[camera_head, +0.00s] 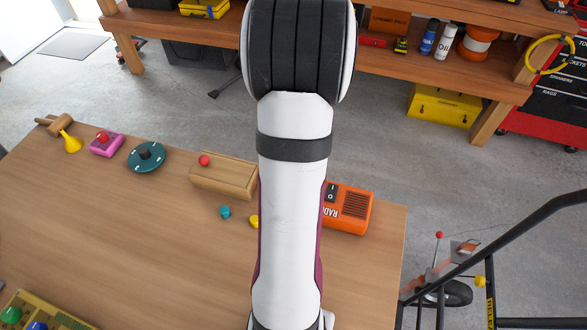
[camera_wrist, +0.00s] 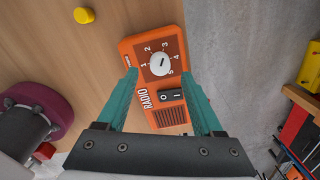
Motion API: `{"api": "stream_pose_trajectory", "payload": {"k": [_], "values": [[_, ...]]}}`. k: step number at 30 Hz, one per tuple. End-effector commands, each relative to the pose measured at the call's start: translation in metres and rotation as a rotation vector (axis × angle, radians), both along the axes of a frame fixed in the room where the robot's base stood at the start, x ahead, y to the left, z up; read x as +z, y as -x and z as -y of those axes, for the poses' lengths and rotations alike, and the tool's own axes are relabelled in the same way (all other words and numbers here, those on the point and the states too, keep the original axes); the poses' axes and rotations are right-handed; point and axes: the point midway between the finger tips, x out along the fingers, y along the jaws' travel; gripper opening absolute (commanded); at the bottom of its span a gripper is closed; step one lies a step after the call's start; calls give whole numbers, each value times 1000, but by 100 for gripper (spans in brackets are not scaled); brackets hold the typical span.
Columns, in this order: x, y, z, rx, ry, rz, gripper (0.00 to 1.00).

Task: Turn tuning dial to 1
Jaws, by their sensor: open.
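The orange radio (camera_wrist: 139,46) lies on the wooden table in the wrist view. Its white tuning dial (camera_wrist: 160,64) sits on a brown panel marked 1 to 5, and a dark mark on it seems to point to the upper right, near 3 or 4. A black rocker switch (camera_wrist: 170,97) is below the dial. My gripper (camera_wrist: 160,74) is open, its teal fingers on either side of the dial and apart from it in the picture; the height gap cannot be told. In the head view the radio (camera_head: 357,208) shows right of my arm, which hides the dial and gripper.
The radio is near the right edge of the table (camera_head: 150,235). A yellow piece (camera_wrist: 84,15), a teal knob (camera_head: 225,212) and a wooden box with a red ball (camera_head: 224,181) are left of it. A black railing (camera_head: 540,222) stands to the right.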

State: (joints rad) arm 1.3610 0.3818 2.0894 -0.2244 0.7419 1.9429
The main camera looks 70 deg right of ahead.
Motion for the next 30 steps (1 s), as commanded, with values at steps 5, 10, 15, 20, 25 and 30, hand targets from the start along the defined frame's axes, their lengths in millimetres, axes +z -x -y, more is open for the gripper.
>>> {"api": "stream_pose_trajectory", "payload": {"k": [5,10,15,20,25,30], "values": [[-29,0,0,0,-2,0,68],[-37,0,1,-1,0,0,68],[-37,0,1,0,1,1,68],[-37,0,1,0,1,1,45],[-36,0,1,0,1,1,14],[-36,0,1,0,1,1,0]]}}
